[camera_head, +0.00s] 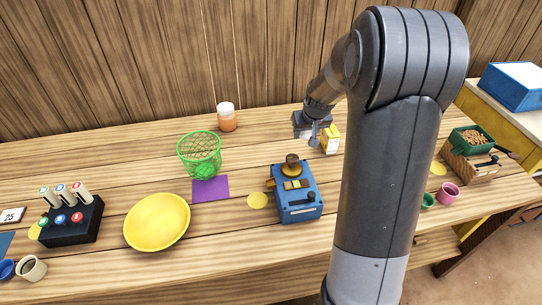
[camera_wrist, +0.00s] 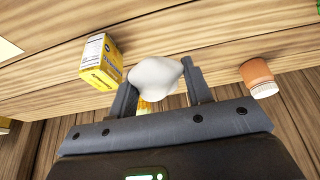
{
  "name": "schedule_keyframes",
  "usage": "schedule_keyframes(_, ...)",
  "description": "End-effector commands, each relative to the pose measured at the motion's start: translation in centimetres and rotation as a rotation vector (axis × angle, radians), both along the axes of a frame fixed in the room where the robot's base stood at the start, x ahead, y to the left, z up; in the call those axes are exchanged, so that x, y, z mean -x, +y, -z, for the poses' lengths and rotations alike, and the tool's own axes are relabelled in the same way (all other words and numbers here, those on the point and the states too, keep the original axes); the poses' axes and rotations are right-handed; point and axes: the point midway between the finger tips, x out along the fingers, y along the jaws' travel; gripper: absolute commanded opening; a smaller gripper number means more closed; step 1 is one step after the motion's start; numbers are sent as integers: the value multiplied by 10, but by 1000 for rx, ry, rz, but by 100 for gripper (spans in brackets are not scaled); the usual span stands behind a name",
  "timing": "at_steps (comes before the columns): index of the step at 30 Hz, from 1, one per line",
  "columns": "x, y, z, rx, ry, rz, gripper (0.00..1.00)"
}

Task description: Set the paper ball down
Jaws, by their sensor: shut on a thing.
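My gripper (camera_wrist: 162,94) is shut on a white, crumpled paper ball (camera_wrist: 155,74) in the wrist view, with one finger on either side of it. In the head view my gripper (camera_head: 313,135) is at the back of the wooden table (camera_head: 90,160), just left of a small yellow box. I cannot make out the ball in the head view. Whether it touches the table is not clear.
The yellow box (camera_head: 331,140) also shows in the wrist view (camera_wrist: 100,62). An orange jar (camera_head: 227,120) stands at the back. A green basket (camera_head: 199,150), purple mat (camera_head: 210,189), yellow plate (camera_head: 157,222) and blue device (camera_head: 297,207) stand nearer. Bare wood lies between jar and gripper.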

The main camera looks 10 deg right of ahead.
Motion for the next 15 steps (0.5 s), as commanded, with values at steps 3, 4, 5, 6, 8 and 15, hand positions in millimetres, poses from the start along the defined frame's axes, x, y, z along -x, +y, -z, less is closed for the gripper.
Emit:
schedule_keyframes(3, -5, 14, 8, 0, 4, -9, 25)
schedule_keyframes(4, -7, 19, 11, 1, 4, -9, 25)
schedule_keyframes(5, -10, 24, 14, 0, 4, -10, 25)
schedule_keyframes(6, -15, 31, 20, 0, 4, -11, 25)
schedule_keyframes(8, -21, 43, 27, 0, 4, -11, 25)
schedule_keyframes(15, -46, 84, 57, 0, 3, -9, 25)
